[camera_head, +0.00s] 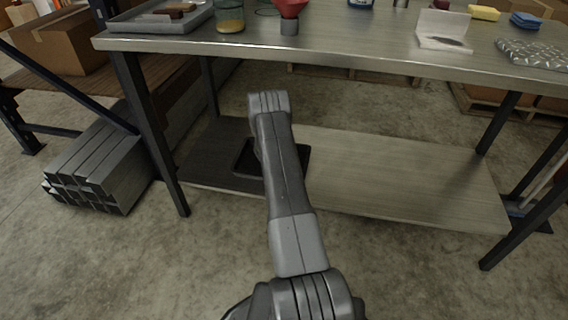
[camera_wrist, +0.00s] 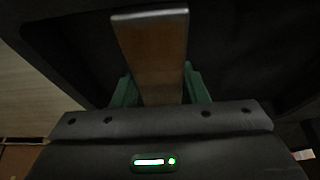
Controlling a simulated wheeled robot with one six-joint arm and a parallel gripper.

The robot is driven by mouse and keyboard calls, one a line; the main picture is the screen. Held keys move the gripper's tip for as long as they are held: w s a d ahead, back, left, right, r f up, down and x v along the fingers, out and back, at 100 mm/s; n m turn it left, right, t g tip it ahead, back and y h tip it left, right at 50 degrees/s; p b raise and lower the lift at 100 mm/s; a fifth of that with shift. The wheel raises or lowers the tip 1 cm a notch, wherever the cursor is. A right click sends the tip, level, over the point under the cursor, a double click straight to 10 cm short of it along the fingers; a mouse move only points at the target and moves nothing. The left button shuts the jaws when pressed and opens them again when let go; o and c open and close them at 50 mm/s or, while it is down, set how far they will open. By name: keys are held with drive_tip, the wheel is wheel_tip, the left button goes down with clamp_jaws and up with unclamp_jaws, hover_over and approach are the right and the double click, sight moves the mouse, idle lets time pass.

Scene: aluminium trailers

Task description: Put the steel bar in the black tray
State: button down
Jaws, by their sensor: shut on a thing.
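The steel bar (camera_wrist: 152,50) shows in the wrist view as a flat bar with a bright end edge and a brownish sheen. My gripper (camera_wrist: 160,90) is shut on it, with a green finger at each side. The black tray (camera_head: 242,162) lies on the left part of the lower shelf in the head view, partly hidden behind my arm. In the wrist view the dark tray (camera_wrist: 55,48) fills most of the background beyond the bar. I cannot tell whether the bar touches the tray. In the head view my arm hides the gripper and bar.
The lower shelf (camera_head: 400,180) is bare to the right of the tray. The metal tabletop (camera_head: 340,50) above holds a grey tray (camera_head: 150,24), a glass jar (camera_head: 230,18), a red funnel (camera_head: 291,9) and other items. Stacked metal bars (camera_head: 100,165) lie on the floor at left.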

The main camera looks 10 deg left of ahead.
drive_tip(key=shift+w, duration=0.1)
drive_tip(key=c, duration=0.8)
unclamp_jaws()
drive_tip(key=shift+c, duration=0.2)
drive_tip(key=shift+r, duration=0.2)
drive_tip(key=p+v, duration=0.2)
drive_tip(key=v, duration=1)
drive_tip(key=shift+s, duration=0.2)
drive_tip(key=shift+f, duration=0.2)
drive_tip(key=b+x, duration=0.2)
drive_tip(key=x, duration=1)
drive_tip(key=shift+f, duration=0.1)
drive_tip(key=shift+r, duration=1.1)
